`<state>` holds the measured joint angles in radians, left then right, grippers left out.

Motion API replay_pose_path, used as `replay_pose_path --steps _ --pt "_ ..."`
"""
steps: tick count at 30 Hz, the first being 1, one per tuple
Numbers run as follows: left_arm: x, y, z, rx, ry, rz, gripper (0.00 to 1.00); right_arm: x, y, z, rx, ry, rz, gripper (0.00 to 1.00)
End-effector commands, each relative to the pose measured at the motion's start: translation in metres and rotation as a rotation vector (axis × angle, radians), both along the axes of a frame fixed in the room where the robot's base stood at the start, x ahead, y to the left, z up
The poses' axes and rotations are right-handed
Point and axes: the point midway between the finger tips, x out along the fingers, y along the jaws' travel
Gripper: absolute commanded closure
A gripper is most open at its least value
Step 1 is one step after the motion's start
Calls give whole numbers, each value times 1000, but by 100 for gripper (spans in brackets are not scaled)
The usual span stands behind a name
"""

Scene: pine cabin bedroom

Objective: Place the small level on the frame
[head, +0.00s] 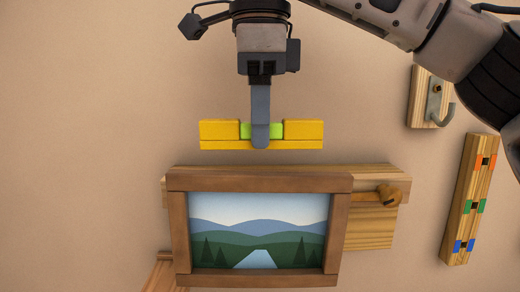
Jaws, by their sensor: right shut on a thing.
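The small level is a yellow bar (220,133) with a green vial at its middle. My right gripper (261,138) is shut on the level at its centre and holds it roughly horizontal, just above the frame's top edge in the head view. A gap of plain background shows between level and frame. The frame (260,182) has brown wood edges around a picture of blue hills, dark trees and pale water. It looks very slightly tilted. A finger hides part of the green vial. My left gripper is not in view.
A pale wooden board (370,228) lies behind the frame, with a wooden peg (385,197) at its right. A metal hook on a wood block (424,100) and a wood strip with coloured clips (468,200) are at the right. Another wood piece (163,273) is at lower left.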

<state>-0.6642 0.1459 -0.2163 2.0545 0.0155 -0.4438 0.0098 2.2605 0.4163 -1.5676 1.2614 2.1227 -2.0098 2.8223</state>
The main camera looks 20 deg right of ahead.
Motion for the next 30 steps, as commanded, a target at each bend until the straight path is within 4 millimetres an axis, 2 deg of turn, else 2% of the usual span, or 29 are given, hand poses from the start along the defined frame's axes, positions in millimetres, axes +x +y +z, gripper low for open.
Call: replay_pose_path --steps 1,5,14,15,17,18,26,30 --pt "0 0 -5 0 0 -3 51 0 0 -12 0 3 1 100" --pt "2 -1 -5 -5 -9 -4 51 0 0 -29 1 0 1 100" --pt "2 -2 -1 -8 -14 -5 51 -1 0 -30 1 0 0 100" --pt "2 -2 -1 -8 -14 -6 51 -1 0 -31 1 0 -1 78" --pt "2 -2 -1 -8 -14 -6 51 -1 0 -31 1 0 -1 61" --pt "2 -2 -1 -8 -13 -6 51 -1 0 -31 1 0 -1 59" --pt "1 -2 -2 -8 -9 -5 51 -1 0 -29 1 -1 -1 59" --pt "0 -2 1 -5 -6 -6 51 -1 0 -16 2 -2 -2 59"
